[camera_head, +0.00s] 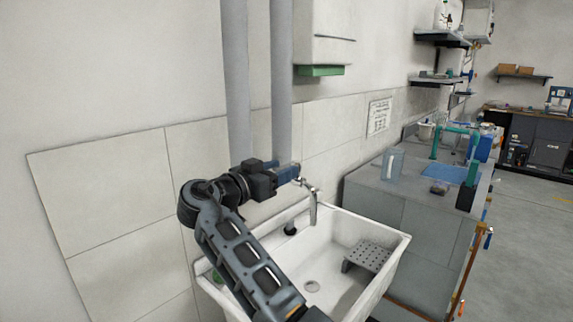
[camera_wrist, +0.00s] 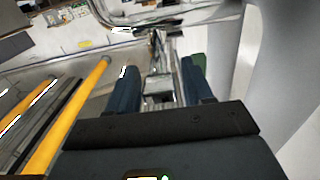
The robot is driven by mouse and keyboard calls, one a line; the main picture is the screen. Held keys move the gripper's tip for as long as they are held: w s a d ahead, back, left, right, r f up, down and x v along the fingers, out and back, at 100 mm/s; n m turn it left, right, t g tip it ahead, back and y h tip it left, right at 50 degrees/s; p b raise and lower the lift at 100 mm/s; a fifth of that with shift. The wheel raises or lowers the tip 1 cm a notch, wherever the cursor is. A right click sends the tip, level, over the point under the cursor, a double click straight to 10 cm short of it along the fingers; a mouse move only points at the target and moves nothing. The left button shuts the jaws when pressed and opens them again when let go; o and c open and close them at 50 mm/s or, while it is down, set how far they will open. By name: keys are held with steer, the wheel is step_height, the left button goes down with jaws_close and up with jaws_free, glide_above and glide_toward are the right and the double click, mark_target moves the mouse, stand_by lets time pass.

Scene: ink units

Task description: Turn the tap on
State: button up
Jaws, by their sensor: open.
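The metal tap (camera_head: 314,207) stands at the back of the white sink (camera_head: 400,241), with its spout hanging down over the basin. My gripper (camera_head: 290,173) is at the upper left of the tap, close to its top. In the wrist view my gripper (camera_wrist: 160,82) shows two dark blue fingers spread apart. A shiny metal part of the tap (camera_wrist: 158,86) shows between the fingers. I cannot tell whether either finger touches it. The tap's handle is partly hidden by the fingers in the head view.
Two grey vertical pipes (camera_head: 235,80) run down the wall behind my arm. A white wall box (camera_head: 325,38) hangs above the sink. A grey grate (camera_head: 371,255) sits in the basin. A counter (camera_head: 385,205) with a clear beaker (camera_head: 392,164) stands to the right.

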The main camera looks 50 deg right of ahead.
steer(key=shift+d, duration=1.2)
jaws_close()
